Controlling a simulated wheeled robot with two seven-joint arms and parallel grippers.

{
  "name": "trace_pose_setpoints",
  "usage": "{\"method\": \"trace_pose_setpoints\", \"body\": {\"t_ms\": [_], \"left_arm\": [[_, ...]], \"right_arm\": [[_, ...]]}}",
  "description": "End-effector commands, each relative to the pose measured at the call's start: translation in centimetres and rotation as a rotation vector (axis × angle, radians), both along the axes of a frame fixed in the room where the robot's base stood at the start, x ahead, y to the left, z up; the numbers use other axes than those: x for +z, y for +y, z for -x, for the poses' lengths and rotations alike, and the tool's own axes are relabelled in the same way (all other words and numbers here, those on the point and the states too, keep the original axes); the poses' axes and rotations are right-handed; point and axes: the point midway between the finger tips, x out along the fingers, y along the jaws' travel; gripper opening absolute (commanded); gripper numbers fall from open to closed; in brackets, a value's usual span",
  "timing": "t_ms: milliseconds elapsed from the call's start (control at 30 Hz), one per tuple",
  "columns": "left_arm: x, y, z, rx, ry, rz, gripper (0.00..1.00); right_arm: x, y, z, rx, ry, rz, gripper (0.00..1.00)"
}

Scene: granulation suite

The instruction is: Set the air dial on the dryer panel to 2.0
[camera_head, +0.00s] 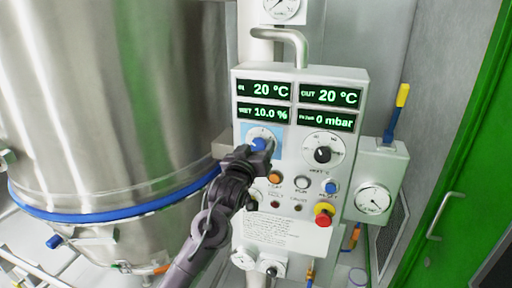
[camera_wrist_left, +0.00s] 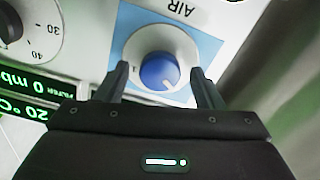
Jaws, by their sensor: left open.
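The dryer panel (camera_head: 284,153) is a light grey box with green displays, facing me. The air dial (camera_head: 258,144) is a blue knob on a white disc over a light-blue square, partly hidden by my left gripper in the head view. In the left wrist view the blue air dial (camera_wrist_left: 159,71) shows whole, upside down, with "AIR" lettering above it and a pale pointer mark near its lower edge. My left gripper (camera_wrist_left: 163,88) is open, its fingers on either side of the dial with gaps visible. Its dial setting is too small to read. My right gripper is out of view.
A black heat dial (camera_head: 322,155) sits to the right on the panel. Below are several buttons and a red emergency stop (camera_head: 324,213) on yellow. A big steel vessel (camera_head: 120,90) stands left. A gauge box (camera_head: 374,198) and green door frame (camera_head: 450,150) are right.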

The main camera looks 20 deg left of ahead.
Motion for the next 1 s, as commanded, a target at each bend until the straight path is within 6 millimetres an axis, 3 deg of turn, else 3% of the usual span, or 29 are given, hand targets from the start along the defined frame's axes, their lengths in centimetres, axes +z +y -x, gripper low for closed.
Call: {"method": "trace_pose_setpoints", "body": {"t_ms": [133, 467, 767, 1000], "left_arm": [[-0.01, -0.01, 0.02, 0.000, 0.000, 0.000, 0.60], [-0.01, 0.00, 0.03, 0.000, 0.000, 0.000, 0.17], [0.00, 0.02, 0.03, 0.000, -0.001, -0.036, 0.17], [0.05, 0.02, 0.00, 0.000, -0.007, -0.171, 0.17]], "right_arm": [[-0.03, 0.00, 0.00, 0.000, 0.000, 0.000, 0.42], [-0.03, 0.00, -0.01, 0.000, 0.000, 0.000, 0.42], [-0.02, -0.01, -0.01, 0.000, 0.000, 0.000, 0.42], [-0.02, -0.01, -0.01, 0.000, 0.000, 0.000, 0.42]]}}
